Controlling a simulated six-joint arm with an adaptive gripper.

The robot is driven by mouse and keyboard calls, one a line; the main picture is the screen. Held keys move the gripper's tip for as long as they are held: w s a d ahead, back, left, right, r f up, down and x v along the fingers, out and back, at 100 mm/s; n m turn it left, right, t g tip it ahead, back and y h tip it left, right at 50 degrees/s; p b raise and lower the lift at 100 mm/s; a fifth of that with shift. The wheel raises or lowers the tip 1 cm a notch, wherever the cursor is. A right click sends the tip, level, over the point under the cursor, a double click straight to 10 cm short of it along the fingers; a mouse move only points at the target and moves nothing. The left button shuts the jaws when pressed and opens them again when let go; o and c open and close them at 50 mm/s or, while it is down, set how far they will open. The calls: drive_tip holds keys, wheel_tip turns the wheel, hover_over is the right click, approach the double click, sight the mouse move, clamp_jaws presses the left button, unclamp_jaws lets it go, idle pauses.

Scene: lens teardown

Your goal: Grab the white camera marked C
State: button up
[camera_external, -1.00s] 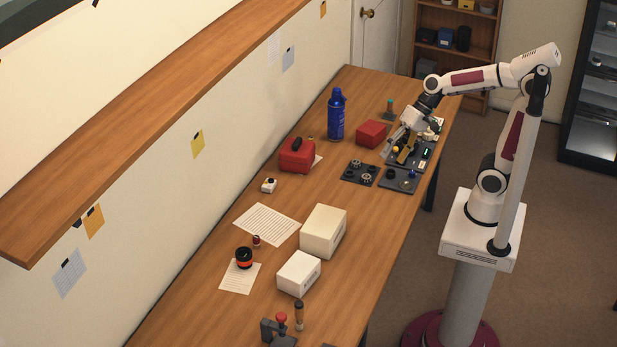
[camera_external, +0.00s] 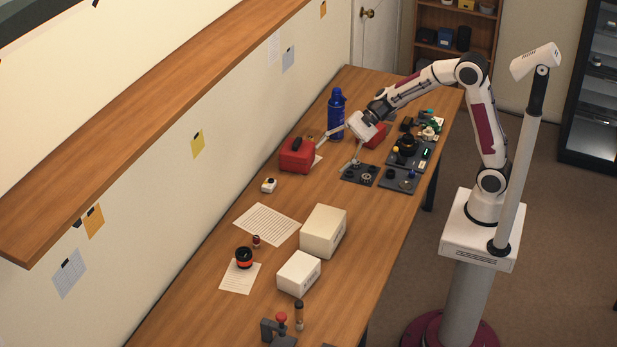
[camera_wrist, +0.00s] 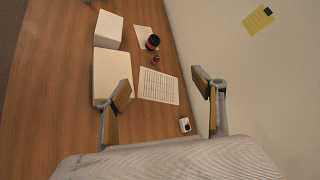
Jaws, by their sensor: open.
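A small white camera (camera_external: 268,185) with a dark top stands on the wooden table, left of my gripper in the external view. Any letter on it is too small to read. It also shows in the wrist view as a small white block (camera_wrist: 185,124), between the fingers and close to the right one. My gripper (camera_external: 335,153) is open and empty, with its fingers spread above the table beside the red case. In the wrist view my gripper (camera_wrist: 160,92) shows both fingers wide apart, with nothing between the pads.
A red case (camera_external: 297,155) and a tall blue canister (camera_external: 336,115) stand close to my gripper. Two white boxes (camera_external: 323,231) (camera_external: 298,273) and paper sheets (camera_external: 266,223) lie nearer the front. Dark part trays (camera_external: 398,181) are at right. The wall (camera_wrist: 262,75) runs along the table.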

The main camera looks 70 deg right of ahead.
drive_tip(key=w+d+f+m+t, duration=0.1)
drive_tip(key=w+f+m+t, duration=0.1)
drive_tip(key=w+f+m, duration=0.35)
drive_tip(key=m+t+h, duration=0.4)
drive_tip(key=m, duration=0.6)
approach(273, 181)
drive_tip(key=x, duration=0.2)
drive_tip(key=shift+w+a+f, duration=0.1)
drive_tip(key=shift+w+a, duration=0.15)
drive_tip(key=shift+a, duration=0.05)
drive_tip(key=shift+w+a, duration=0.1)
drive_tip(key=shift+w, duration=0.05)
drive_tip(key=shift+x, duration=1.15)
drive_tip(key=shift+w+f, duration=0.1)
drive_tip(key=shift+f, duration=0.05)
drive_tip(key=shift+x, duration=2.5)
